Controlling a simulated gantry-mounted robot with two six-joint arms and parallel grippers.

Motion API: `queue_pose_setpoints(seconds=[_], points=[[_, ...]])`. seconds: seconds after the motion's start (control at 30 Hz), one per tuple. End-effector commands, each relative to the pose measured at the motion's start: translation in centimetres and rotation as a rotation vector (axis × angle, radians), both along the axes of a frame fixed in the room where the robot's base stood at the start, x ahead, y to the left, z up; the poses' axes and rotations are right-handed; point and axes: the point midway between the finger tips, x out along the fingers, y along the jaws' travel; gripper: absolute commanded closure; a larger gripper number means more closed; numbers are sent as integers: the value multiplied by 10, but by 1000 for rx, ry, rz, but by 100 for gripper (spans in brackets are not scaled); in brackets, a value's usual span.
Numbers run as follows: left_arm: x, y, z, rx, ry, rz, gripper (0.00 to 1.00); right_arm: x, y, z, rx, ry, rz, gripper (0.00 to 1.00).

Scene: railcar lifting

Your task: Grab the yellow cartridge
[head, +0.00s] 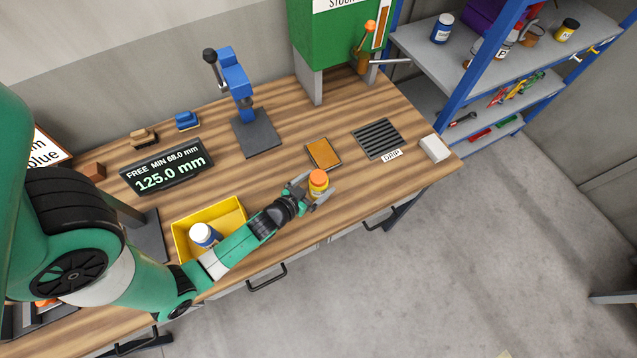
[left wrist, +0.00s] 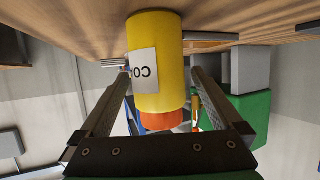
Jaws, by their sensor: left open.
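The yellow cartridge (head: 317,191) has an orange cap and stands upright on the wooden bench near its front edge. It also shows large in the left wrist view (left wrist: 172,60), upside down in the picture, with a white label on its side. My left gripper (head: 319,185) is open, with one finger on each side of the cartridge. In the left wrist view the cartridge stands between the fingertips. I cannot tell whether either finger touches it.
A yellow bin (head: 180,236) with a white, blue-labelled bottle (head: 204,234) stands under my left arm. Beyond the cartridge are an orange-brown pad (head: 323,153), a black drip grate (head: 379,139) and a white block (head: 434,148). A green machine (head: 325,40) stands at the back.

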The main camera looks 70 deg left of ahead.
Motion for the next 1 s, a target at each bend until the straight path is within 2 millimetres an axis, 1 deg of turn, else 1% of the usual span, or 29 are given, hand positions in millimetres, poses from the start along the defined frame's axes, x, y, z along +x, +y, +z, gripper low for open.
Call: queue_pose_setpoints(seconds=[0.03, 0.07, 0.2, 0.43, 0.47, 0.5, 0.57, 0.6, 0.67, 0.7, 0.77, 0.8, 1.0], points=[[9, 4, -7, 1, -2, -1, 0, 0, 0, -6, 0, 0, 0, 100], [14, 6, -9, 2, -2, -1, 0, 0, 0, -7, 0, 0, 0, 100], [27, 14, -15, 0, -1, 0, 0, 0, 0, -7, 0, 0, 0, 100], [29, 15, -15, 0, 0, 0, 0, 0, 0, -6, 0, 0, 0, 100], [29, 15, -15, 0, 0, 0, 4, 0, 0, -6, 0, 0, 0, 100], [29, 15, -15, 0, 0, 0, 11, 0, 0, -6, 0, 0, 0, 100], [29, 15, -15, 0, 0, 0, 22, 0, 0, -6, 0, 0, 0, 100], [29, 15, -15, 0, 0, 0, 29, 0, 0, -6, 0, 0, 0, 100], [29, 15, -15, 0, 0, 0, 40, 0, 0, -6, 0, 0, 0, 100], [29, 15, -15, 0, 0, 0, 47, 0, 0, -6, 0, 0, 0, 100], [29, 15, -15, 0, 0, 0, 58, 0, 0, -6, 0, 0, 0, 100], [29, 15, -15, 0, 0, 0, 65, 0, 0, -6, 0, 0, 0, 100], [29, 15, -15, 0, -1, 0, 100, 0, 0, -6, 0, 0, 0, 100]])
